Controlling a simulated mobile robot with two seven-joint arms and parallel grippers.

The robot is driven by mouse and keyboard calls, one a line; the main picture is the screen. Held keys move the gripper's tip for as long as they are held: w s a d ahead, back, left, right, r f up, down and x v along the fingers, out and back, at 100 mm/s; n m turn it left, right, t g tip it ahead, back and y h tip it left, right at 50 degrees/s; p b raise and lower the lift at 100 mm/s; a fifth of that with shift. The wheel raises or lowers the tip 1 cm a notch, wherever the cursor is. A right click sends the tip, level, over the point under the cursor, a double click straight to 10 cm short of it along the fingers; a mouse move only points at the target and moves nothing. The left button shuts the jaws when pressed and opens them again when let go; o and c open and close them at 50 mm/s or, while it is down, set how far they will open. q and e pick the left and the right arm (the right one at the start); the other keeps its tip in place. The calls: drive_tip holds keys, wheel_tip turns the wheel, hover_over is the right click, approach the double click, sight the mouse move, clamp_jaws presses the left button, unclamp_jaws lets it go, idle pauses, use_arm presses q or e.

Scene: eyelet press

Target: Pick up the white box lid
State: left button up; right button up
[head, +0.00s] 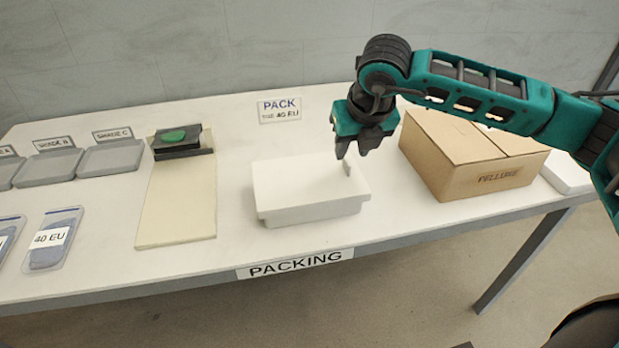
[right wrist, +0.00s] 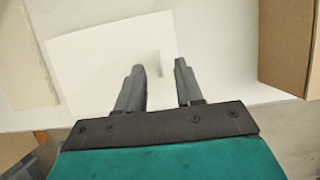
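The white box lid (head: 297,180) lies flat on a white box (head: 312,210) in the middle of the table. A small upright tab (head: 348,170) stands near the lid's right end. My right gripper (head: 352,154) points down just above the tab and is open and empty. In the right wrist view the lid (right wrist: 90,70) lies beneath the fingers, and the tab shows in the gap between the fingertips (right wrist: 159,65). I cannot tell exactly how high the fingertips are above the tab. My left gripper is not in view.
A brown carton (head: 465,165) stands close on the right. A PACK sign (head: 280,110) is behind the box.

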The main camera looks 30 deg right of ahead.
sight(346, 159)
drive_tip(key=x, duration=0.3)
drive_tip(key=shift+w+a+f, duration=0.1)
drive_tip(key=shift+a+f, duration=0.05)
drive_tip(key=shift+f, duration=0.05)
clamp_jaws()
